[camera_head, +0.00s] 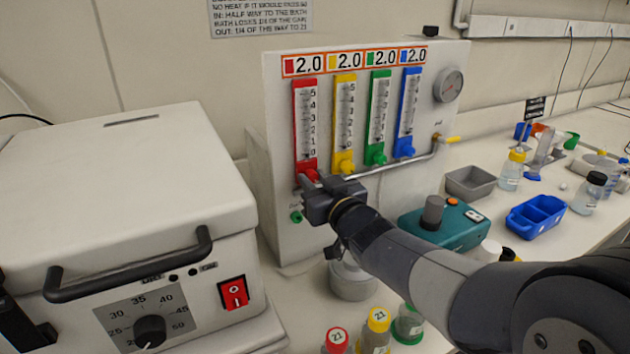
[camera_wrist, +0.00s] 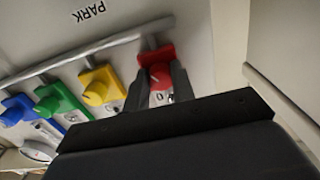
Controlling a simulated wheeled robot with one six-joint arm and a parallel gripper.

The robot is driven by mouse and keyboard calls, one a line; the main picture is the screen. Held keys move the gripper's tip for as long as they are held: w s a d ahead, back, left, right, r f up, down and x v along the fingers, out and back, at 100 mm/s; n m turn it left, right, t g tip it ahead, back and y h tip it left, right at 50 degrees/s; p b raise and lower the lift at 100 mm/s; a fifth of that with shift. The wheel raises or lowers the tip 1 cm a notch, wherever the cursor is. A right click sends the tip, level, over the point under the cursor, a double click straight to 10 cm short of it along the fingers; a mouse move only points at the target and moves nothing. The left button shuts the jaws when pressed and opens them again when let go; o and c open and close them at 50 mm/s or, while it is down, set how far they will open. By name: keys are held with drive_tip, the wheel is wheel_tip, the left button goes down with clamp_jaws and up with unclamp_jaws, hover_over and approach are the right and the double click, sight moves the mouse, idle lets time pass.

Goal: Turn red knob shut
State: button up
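The red knob (camera_wrist: 159,75) is at the foot of the red flowmeter (camera_head: 306,120), leftmost of the row in the head view. In the wrist view its red mount shows behind it. My gripper (camera_head: 314,180) is up at the panel by this knob. In the wrist view my gripper (camera_wrist: 161,82) has one dark finger on each side of the red knob, with the knob filling most of the space between them. I cannot tell whether the fingers press on it. The gripper body hides part of the panel below the knob in the head view.
The yellow knob (camera_head: 343,165), green knob (camera_head: 376,156) and blue knob (camera_head: 403,149) sit to the right. A metal pipe (camera_head: 400,163) runs under them. A white heating box (camera_head: 120,180) stands left. Bottles (camera_head: 376,325) and a teal device (camera_head: 450,226) stand on the bench below.

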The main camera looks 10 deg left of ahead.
drive_tip(key=c, duration=0.5)
drive_tip(key=shift+o, duration=0.2)
drive_tip(key=shift+n+b, duration=0.3)
drive_tip(key=shift+b, duration=0.1)
